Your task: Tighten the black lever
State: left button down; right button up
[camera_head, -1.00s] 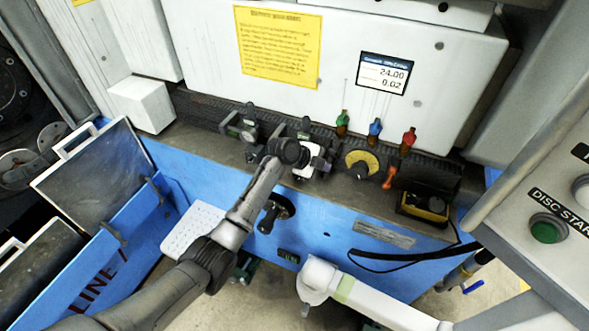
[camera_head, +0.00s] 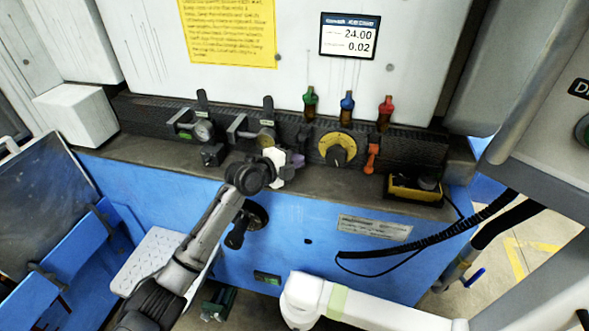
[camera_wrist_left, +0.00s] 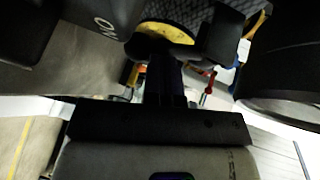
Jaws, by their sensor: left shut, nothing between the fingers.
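Two upright black levers stand on the dial-gauge clamps along the dark rail: a left lever (camera_head: 202,97) and a right lever (camera_head: 268,104). I cannot tell which one the task means. My left gripper (camera_head: 295,161) is shut and empty, in front of and slightly right of the right clamp, below its lever. Its fingers partly overlap the dark parts behind them, so contact cannot be judged. In the left wrist view the shut fingers (camera_wrist_left: 170,82) point toward a yellow-faced part (camera_wrist_left: 165,35). My right gripper is out of view.
A yellow dial (camera_head: 337,149), an orange-red handle (camera_head: 372,157) and green, blue and red-topped fittings (camera_head: 347,105) stand to the right. A yellow-and-black box (camera_head: 414,190) sits at the ledge's right end. A black handwheel knob (camera_head: 236,238) projects from the blue front below.

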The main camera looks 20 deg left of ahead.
pick_arm(q)
jog(key=shift+f, duration=0.1)
jog(key=shift+d, duration=0.1)
dwell(0.6)
jog(key=shift+s+r, duration=0.1)
jog(key=shift+r, duration=0.1)
jog(key=s+p, duration=0.1)
jog(key=s+d+r+p, duration=0.1)
jog(key=s+p, duration=0.1)
jog(key=shift+r, duration=0.15)
jog(key=p+v, duration=0.2)
jog(key=v, duration=0.8)
jog(key=shift+s, duration=0.2)
